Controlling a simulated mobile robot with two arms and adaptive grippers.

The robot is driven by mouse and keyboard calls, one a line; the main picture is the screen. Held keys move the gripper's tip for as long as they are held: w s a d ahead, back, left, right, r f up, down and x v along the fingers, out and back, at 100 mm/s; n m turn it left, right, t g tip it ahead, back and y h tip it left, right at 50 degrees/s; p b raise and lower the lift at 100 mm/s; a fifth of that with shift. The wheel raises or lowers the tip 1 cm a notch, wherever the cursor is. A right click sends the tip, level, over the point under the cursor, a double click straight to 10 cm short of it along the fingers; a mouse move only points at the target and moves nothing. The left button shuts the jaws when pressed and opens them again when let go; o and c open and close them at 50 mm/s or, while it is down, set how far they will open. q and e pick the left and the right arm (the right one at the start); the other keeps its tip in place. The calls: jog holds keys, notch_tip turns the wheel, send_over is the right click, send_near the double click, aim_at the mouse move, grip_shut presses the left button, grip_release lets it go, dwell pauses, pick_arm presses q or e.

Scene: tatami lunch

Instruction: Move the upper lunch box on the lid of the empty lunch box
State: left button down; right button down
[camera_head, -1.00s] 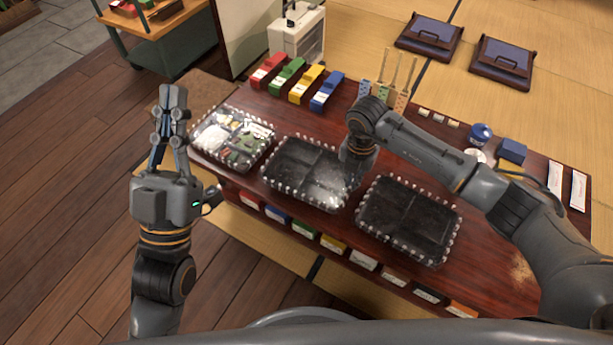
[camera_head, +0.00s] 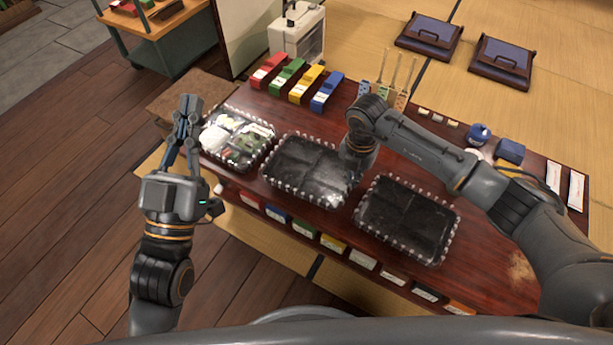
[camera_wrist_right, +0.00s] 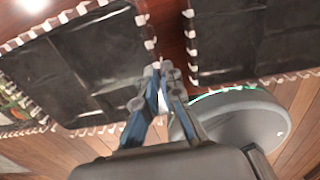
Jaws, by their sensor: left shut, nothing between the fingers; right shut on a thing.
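A clear-covered lunch box with food (camera_head: 250,152) stands at the left end of the low table. A black, empty-looking lunch box with a beaded rim (camera_head: 308,170) is in the middle, and a similar black one (camera_head: 408,218) is to its right. My left gripper (camera_head: 187,104) is shut and empty, pointing up at the food box's left edge; whether they touch is unclear. My right gripper (camera_wrist_right: 163,72) is shut on the right rim of the middle black box, near the gap between the black boxes. In the head view its fingers are hidden behind my wrist.
The dark wooden table (camera_head: 480,230) has coloured boxes (camera_head: 327,92) at the back and condiments on the right. Labelled boxes (camera_head: 333,243) line its front. A narrow gap separates the two black boxes. Blue cushions (camera_head: 430,36) lie on the tatami behind.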

jog(key=shift+r+p, duration=0.35)
jog(key=shift+r, duration=0.05)
jog(key=shift+r+p, duration=0.5)
jog(key=shift+r, duration=0.05)
jog(key=shift+r+p, duration=0.3)
jog(key=shift+r, duration=0.05)
pick_arm(q)
notch_tip(320, 180, down, 13)
jog(key=w+a+g+y, duration=0.1)
jog(key=g+y, duration=0.1)
jog(key=g, duration=0.6)
jog(key=shift+w+a+f+y+p, duration=0.2)
jog(key=shift+a+y+p, duration=0.1)
jog(key=shift+y+p, duration=0.15)
pick_arm(e)
jog(key=shift+r, duration=0.45)
dwell(0.5)
